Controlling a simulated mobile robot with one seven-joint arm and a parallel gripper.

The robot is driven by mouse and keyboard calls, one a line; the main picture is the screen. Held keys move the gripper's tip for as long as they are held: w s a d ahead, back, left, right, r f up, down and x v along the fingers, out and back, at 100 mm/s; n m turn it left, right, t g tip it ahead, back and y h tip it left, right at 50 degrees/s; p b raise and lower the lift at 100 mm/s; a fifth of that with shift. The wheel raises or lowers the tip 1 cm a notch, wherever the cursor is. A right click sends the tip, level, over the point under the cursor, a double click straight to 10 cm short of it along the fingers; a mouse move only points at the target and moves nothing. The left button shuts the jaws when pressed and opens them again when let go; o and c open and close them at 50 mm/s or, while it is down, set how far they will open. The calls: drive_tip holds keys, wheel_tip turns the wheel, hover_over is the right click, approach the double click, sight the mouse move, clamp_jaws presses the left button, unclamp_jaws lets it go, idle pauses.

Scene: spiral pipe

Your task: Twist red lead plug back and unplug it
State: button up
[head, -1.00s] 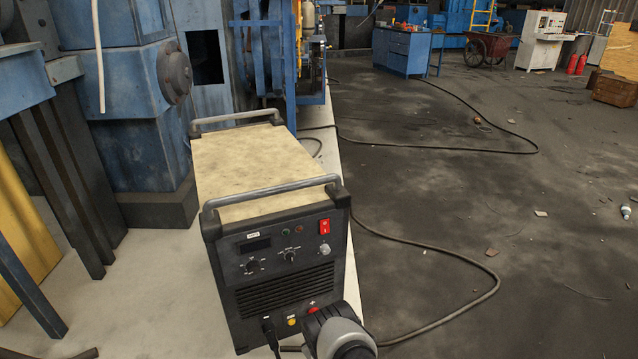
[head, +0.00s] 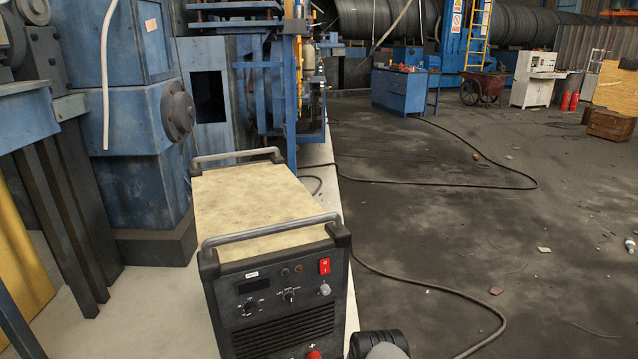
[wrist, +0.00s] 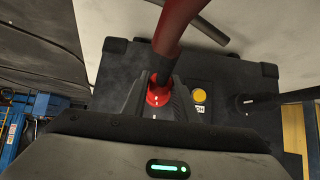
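The red lead plug (wrist: 158,93) shows in the wrist view between the two dark fingers of my gripper (wrist: 157,102). Its thick red cable (wrist: 177,35) runs up from there. The fingers lie close on both sides and appear shut on the plug. The wrist view does not show clearly whether the plug is seated in its socket. The welding machine (head: 272,283) stands upright in the head view, with a red fitting (head: 313,355) under a plus mark at the bottom edge. My gripper's tips are out of the head view; only a dark part of my arm shows at bottom right.
A dark cable (head: 430,284) lies on the floor right of the machine. Blue machinery (head: 130,140) stands at left. The floor at right is mostly open.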

clamp_jaws()
drive_tip(key=shift+s+a+h, duration=0.1)
drive_tip(key=shift+a+h, duration=0.05)
drive_tip(key=shift+h, duration=0.25)
drive_tip(key=o, duration=0.6)
unclamp_jaws()
drive_tip(key=shift+n, duration=0.4)
drive_tip(key=shift+c, duration=0.2)
drive_tip(key=o, duration=0.5)
drive_tip(key=shift+d, duration=0.2)
drive_tip(key=p+v, duration=0.3)
drive_tip(key=v, duration=0.5)
drive_tip(key=p+v, duration=0.2)
drive_tip(key=v, duration=0.7)
drive_tip(key=shift+s+a+p, duration=0.2)
drive_tip(key=shift+s+p, duration=0.1)
drive_tip(key=shift+p, duration=0.1)
